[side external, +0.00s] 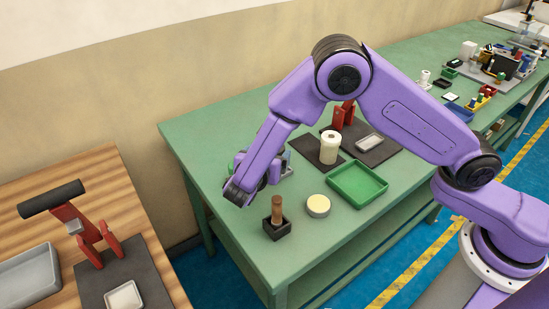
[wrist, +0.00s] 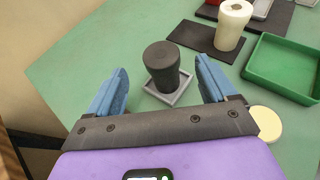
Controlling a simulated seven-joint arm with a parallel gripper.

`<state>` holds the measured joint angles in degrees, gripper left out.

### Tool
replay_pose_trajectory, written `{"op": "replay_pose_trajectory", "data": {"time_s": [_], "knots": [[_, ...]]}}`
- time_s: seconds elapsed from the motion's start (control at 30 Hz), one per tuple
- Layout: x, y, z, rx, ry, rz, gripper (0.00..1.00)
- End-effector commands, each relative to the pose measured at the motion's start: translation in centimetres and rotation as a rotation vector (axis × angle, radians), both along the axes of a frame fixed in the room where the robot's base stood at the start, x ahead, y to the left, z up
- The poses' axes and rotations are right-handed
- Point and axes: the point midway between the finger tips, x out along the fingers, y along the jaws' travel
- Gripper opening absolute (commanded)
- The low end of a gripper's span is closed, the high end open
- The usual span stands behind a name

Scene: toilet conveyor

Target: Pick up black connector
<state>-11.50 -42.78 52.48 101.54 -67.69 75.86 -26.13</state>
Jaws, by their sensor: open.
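The black connector (wrist: 161,68) is a dark, round, slightly tapered piece standing upright in a small grey square tray (wrist: 181,96) in the wrist view. My gripper (wrist: 163,73) is open, with one blue finger on each side of the connector in the picture. Gaps show between both fingers and the connector; I cannot tell the depth between them. In the side external view my gripper (side external: 284,164) is low over the left part of the green table, and my wrist hides the connector.
A white roll (side external: 329,148) stands on a dark mat. A green tray (side external: 357,185), a pale round disc (side external: 318,206) and a wooden-handled tool (side external: 277,209) in a black holder are nearby on the table (side external: 228,125). A wall is behind. The table's left corner is clear.

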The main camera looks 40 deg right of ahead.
Motion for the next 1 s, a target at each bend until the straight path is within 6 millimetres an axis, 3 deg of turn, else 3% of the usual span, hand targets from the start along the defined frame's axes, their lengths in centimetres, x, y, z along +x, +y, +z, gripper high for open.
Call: {"op": "replay_pose_trajectory", "data": {"time_s": [0.27, 0.53, 0.8, 1.0], "knots": [[0.0, -0.1, -4.2, -0.001, 0.001, -0.001, 0.85], [1.1, -1.4, -4.8, 0.003, -0.001, -0.002, 0.85], [3.5, -4.3, -6.3, 0.003, 0.001, -0.005, 0.85], [4.4, -5.3, -6.9, 0.002, 0.0, -0.002, 0.85]]}}
